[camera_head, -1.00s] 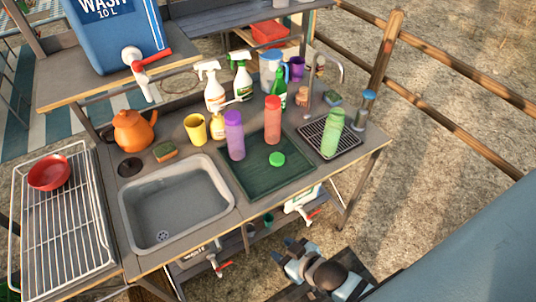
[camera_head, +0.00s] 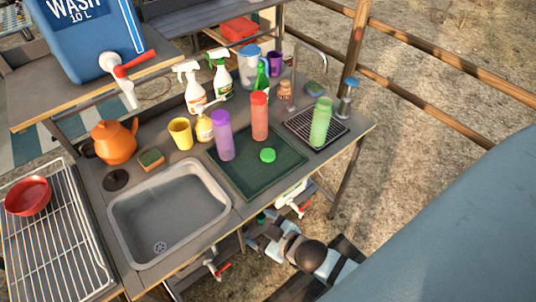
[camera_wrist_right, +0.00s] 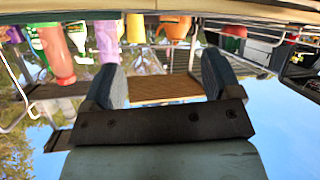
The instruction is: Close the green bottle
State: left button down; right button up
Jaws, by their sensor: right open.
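The light green bottle (camera_head: 320,122) stands upright on the black drain grid (camera_head: 331,138) at the right of the counter. A bright green cap (camera_head: 267,155) lies on the dark green mat (camera_head: 226,176), apart from the bottle, to its lower left. My right gripper (camera_head: 262,228) is low at the counter's front edge, below and in front of the mat. In the right wrist view its two fingers (camera_wrist_right: 163,82) are spread with nothing between them. That view is upside down, and I cannot make out the green bottle or cap in it. My left gripper is not in view.
A purple bottle (camera_head: 223,136) and a red bottle (camera_head: 259,116) stand on the mat's back part. Spray bottles (camera_head: 195,87), a yellow cup (camera_head: 180,133) and a faucet (camera_head: 311,58) stand behind. The sink (camera_head: 167,212) is left of the mat. The mat's front is clear.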

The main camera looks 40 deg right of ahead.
jog(key=w+a+r+m+g+y+b, duration=0.55)
jog(key=m+y, duration=0.25)
jog(key=m, duration=1)
jog(key=w+a+r+m+g+y+b, duration=0.4)
jog(key=w+r+m+y, duration=0.35)
jog(key=m, duration=0.95)
jog(key=w+d+f+n+g+h+b, duration=0.4)
jog(key=d+f+n+g+h+b, duration=0.15)
jog(key=d+n+h, duration=0.7)
jog(key=w+d+r+n+t+h+b, duration=0.1)
jog(key=w+d+n+h, duration=0.1)
jog(key=d, duration=0.5)
jog(key=w+d+r+n+t+h+b, duration=0.1)
jog(key=w+d+r+n+h+b, duration=0.1)
jog(key=d, duration=0.5)
jog(key=w+h, duration=0.1)
jog(key=h, duration=0.1)
jog(key=shift+r+n+h, duration=0.3)
jog(key=shift+n, duration=0.05)
